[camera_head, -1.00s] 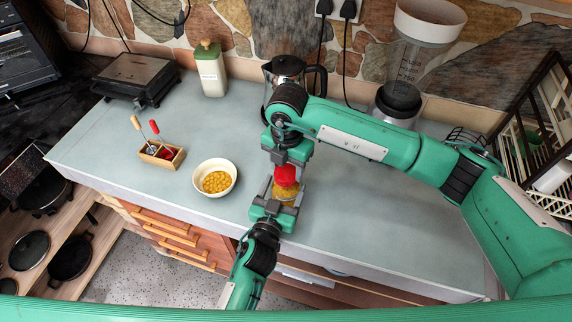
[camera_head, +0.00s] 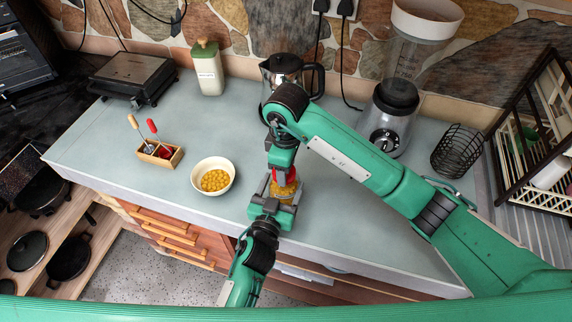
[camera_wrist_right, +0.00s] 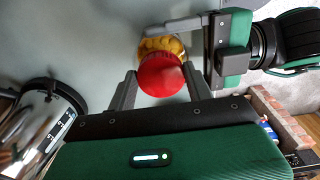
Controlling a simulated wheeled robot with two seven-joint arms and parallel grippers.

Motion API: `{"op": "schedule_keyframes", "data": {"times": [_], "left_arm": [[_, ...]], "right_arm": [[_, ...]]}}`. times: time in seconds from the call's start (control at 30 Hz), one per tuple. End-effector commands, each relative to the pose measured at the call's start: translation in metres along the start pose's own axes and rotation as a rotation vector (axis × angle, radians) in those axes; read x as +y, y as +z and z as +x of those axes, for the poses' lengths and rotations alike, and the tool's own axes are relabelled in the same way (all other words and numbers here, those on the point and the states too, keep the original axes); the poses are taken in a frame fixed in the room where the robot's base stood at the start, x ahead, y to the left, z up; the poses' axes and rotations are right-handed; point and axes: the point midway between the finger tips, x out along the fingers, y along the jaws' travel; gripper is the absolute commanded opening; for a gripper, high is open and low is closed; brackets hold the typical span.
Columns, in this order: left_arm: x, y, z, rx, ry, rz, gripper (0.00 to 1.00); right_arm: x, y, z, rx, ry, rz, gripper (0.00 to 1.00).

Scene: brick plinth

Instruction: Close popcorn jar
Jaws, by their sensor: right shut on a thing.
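The popcorn jar (camera_head: 287,190) is a small clear jar of yellow kernels, standing near the counter's front edge. Its red lid (camera_wrist_right: 161,76) is over the jar's mouth; I cannot tell whether it is fully seated. My right gripper (camera_head: 284,174) comes from above and is shut on the red lid, with one finger on each side in the right wrist view (camera_wrist_right: 160,82). My left gripper (camera_head: 277,194) comes from the front and is shut around the jar's body. In the wrist view the jar's kernels (camera_wrist_right: 165,45) show beyond the lid. The grippers hide part of the jar.
A white bowl of yellow kernels (camera_head: 213,187) and a wooden box with utensils (camera_head: 160,154) stand to the left. A coffee pot (camera_head: 284,72) stands behind my right gripper. A blender (camera_head: 391,116) and a black wire basket (camera_head: 457,150) are at the back right.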

Motion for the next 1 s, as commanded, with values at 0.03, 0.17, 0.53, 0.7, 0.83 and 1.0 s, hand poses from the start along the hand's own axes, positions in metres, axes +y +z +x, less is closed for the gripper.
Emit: {"op": "schedule_keyframes", "data": {"times": [0.03, 0.17, 0.53, 0.7, 0.83, 1.0], "left_arm": [[0.001, 0.001, -0.001, -0.002, 0.002, 0.000, 0.09], [0.001, 0.001, -0.001, -0.002, 0.002, 0.000, 0.09], [0.000, 0.001, 0.000, -0.002, 0.001, -0.001, 0.09], [0.000, 0.001, 0.000, -0.002, 0.000, -0.001, 0.09], [0.000, 0.001, 0.000, -0.002, 0.000, -0.001, 0.09], [0.000, 0.001, 0.000, -0.001, 0.000, 0.000, 0.09]], "right_arm": [[0.002, 0.000, -0.002, 0.003, 0.004, 0.002, 0.31], [0.002, 0.000, -0.002, 0.003, 0.004, 0.000, 0.31], [0.001, 0.000, -0.001, 0.001, 0.002, -0.003, 0.70], [0.001, -0.001, -0.002, 0.003, 0.004, -0.060, 0.70], [0.001, -0.004, -0.006, 0.007, 0.011, -0.212, 0.70], [0.000, -0.009, -0.014, 0.013, 0.022, -0.515, 0.70]]}}
